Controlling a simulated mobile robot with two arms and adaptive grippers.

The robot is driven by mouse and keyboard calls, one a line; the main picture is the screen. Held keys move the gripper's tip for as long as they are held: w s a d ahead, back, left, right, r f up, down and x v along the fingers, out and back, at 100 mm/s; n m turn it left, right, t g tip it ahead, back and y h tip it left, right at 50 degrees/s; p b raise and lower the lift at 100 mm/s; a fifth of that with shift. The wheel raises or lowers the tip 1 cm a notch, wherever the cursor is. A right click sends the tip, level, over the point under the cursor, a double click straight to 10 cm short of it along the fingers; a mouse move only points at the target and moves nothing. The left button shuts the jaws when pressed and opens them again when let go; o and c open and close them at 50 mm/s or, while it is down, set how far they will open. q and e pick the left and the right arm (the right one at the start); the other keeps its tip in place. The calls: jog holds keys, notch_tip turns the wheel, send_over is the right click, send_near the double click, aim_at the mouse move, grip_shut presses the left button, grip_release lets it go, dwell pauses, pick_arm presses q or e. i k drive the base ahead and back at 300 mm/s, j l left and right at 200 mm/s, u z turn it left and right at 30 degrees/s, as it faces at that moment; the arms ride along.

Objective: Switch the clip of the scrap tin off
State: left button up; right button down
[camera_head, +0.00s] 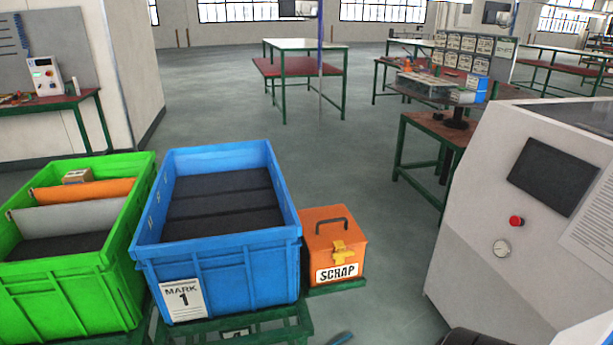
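The scrap tin (318,257) is an orange box with a white SCRAP label (337,273) and a dark handle (325,224) on its lid. It stands right of the blue crate, near the bottom middle of the head view. The yellow clip (340,250) sits at the lid's front edge, above the label. The lid looks closed. I cannot tell from here whether the clip is fastened. Neither of my grippers shows in this view.
A white machine (470,220) with a red button (516,221) stands at right. The floor (250,110) behind is clear up to the tables.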

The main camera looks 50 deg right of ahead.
aim_at(340, 253)
jog(key=z, duration=1.75)
